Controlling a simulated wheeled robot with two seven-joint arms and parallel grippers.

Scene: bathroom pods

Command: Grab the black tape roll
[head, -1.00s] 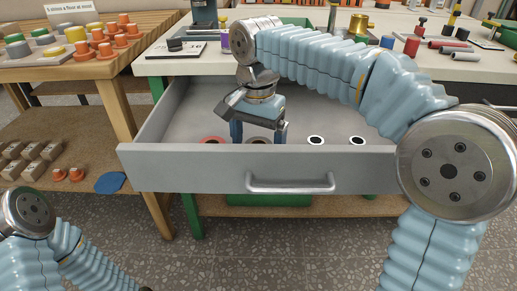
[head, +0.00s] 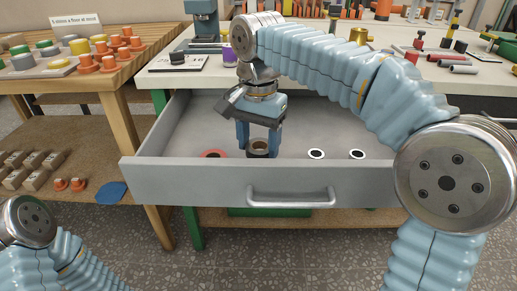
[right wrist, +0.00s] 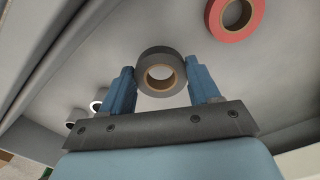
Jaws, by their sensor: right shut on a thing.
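The black tape roll (head: 258,154) with a tan core is in the open grey drawer (head: 200,182), near its front wall. My right gripper (head: 258,144) points down into the drawer and is shut on the roll. In the right wrist view the roll (right wrist: 160,53) sits between the two blue fingers (right wrist: 160,88), with its hole facing the camera. I cannot tell whether it touches the drawer floor. My left arm shows at the lower left, but its gripper is out of view.
A red tape roll (head: 214,152) lies left of the gripper in the drawer. Two white rolls (head: 316,150) with dark centres lie to the right. The workbench top (head: 300,68) behind holds tools. A wooden shelf unit (head: 105,70) stands at the left.

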